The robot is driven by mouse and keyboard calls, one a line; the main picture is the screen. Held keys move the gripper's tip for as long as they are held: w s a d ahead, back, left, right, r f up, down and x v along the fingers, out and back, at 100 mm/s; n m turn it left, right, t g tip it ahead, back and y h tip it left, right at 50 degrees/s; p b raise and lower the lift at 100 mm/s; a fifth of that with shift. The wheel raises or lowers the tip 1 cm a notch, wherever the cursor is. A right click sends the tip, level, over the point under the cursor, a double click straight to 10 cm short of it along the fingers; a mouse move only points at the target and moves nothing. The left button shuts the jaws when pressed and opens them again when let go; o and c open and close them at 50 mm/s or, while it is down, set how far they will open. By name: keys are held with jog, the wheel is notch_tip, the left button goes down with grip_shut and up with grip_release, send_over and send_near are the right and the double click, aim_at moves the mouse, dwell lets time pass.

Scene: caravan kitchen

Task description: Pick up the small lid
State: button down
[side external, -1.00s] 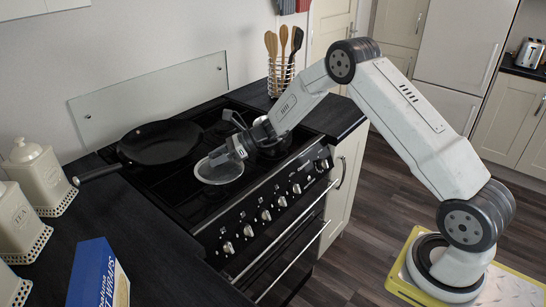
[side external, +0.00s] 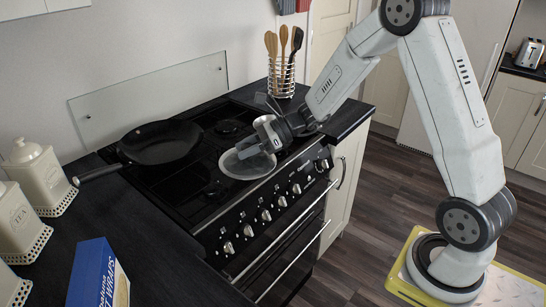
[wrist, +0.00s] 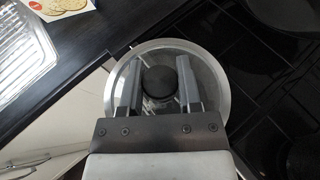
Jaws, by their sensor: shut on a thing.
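The small lid is a clear glass disc with a pale rim (side external: 243,164) and shows low in front of my gripper, over the front part of the stove in the side view. In the wrist view its round rim (wrist: 113,92) surrounds the fingers, with a black knob (wrist: 160,76) between them. My gripper (side external: 262,143) reaches in from the right and is shut on the lid at its knob; it also shows in the wrist view (wrist: 160,88). The side view does not clearly show the height of the lid above the stove.
A black frying pan (side external: 160,144) stands on the stove (side external: 205,215) at the back left. A blue wraps box (side external: 92,275) and cream canisters (side external: 38,180) stand on the left counter. A utensil holder (side external: 281,80) is behind my gripper.

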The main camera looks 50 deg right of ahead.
jog(key=shift+s+r, duration=0.2)
jog(key=shift+s, duration=0.2)
jog(key=shift+d, duration=0.1)
dwell(0.3)
